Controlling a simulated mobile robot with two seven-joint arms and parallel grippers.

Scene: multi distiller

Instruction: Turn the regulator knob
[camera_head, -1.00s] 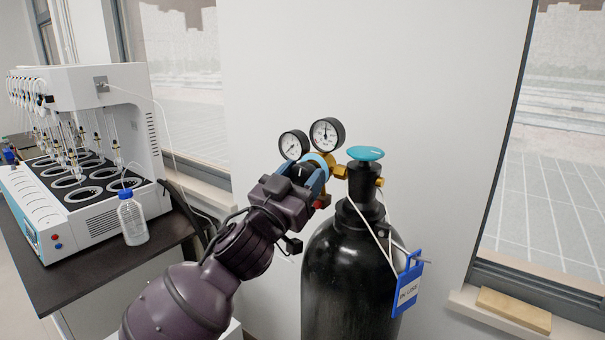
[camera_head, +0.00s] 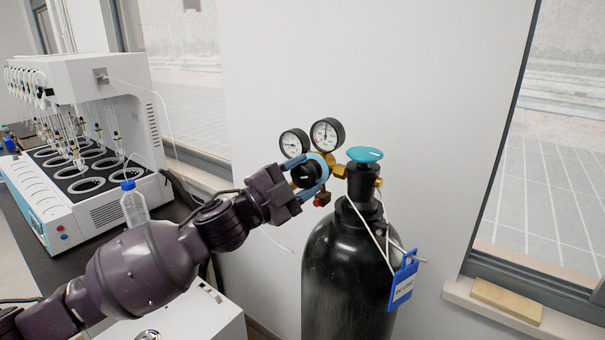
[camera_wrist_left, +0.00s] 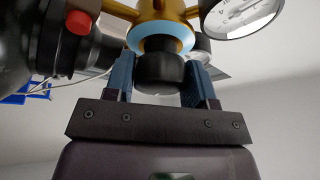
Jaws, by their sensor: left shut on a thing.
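The regulator knob (camera_head: 305,175) is black with a light blue ring behind it, on the brass regulator (camera_head: 338,170) at the top of the black gas cylinder (camera_head: 350,265). My left gripper (camera_head: 311,176) has its blue fingers on either side of the knob and is shut on it. In the left wrist view the knob (camera_wrist_left: 160,73) sits between the two fingers. Two round gauges, the left one (camera_head: 294,143) and the right one (camera_head: 327,134), stand above the regulator. My right gripper is not in view.
A teal valve handwheel (camera_head: 365,155) tops the cylinder, and a blue tag (camera_head: 403,284) hangs from it. A white distiller (camera_head: 90,130) and a blue-capped bottle (camera_head: 134,205) stand on the dark bench at left. The wall behind is bare.

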